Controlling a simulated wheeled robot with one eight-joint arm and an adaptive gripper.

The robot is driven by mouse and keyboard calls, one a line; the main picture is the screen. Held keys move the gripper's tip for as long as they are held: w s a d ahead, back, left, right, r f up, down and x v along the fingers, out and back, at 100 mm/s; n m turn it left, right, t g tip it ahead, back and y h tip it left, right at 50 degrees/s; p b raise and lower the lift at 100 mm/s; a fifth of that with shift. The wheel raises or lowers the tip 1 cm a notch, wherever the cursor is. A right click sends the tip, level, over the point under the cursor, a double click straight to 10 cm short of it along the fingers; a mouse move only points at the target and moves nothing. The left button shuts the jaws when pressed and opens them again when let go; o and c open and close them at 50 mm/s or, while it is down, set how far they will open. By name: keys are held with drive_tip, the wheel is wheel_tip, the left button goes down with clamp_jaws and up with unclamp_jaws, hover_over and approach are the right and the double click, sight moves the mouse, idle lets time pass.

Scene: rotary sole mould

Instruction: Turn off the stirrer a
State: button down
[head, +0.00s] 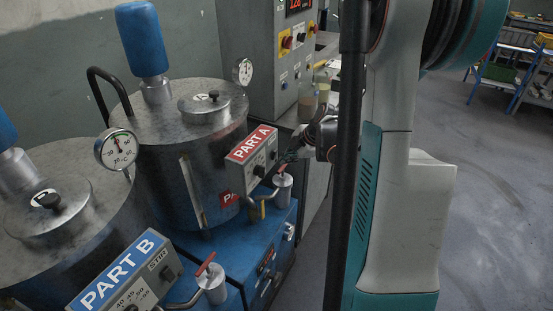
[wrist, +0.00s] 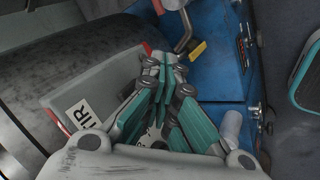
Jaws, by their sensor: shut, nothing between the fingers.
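The Part A tank (head: 160,115) is a grey metal drum with a blue stirrer motor (head: 142,40) on top. Its control box (head: 252,158), with a red PART A label, sits on its front right side. Small dark knobs show on the box face. In the wrist view the box (wrist: 97,85) carries a partly hidden label (wrist: 76,112). My gripper (head: 286,157) is at the right end of the box in the head view. In the wrist view my gripper (wrist: 165,62) is shut and empty, its fingers covering part of the box. I cannot tell whether it touches a knob.
The Part B tank (head: 70,210) and its box (head: 125,275) stand at the front left. Valves with red handles (head: 206,264) rise beside the blue base (head: 240,245). A grey control cabinet (head: 262,60) stands behind. Open floor (head: 490,180) lies to the right.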

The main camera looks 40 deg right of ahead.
drive_tip(key=shift+s, duration=0.2)
drive_tip(key=s, duration=0.1)
drive_tip(key=s+d, duration=0.1)
drive_tip(key=s, duration=0.1)
drive_tip(key=s+d+r, duration=0.1)
drive_tip(key=shift+s, duration=0.25)
idle(0.4)
drive_tip(key=shift+r, duration=0.1)
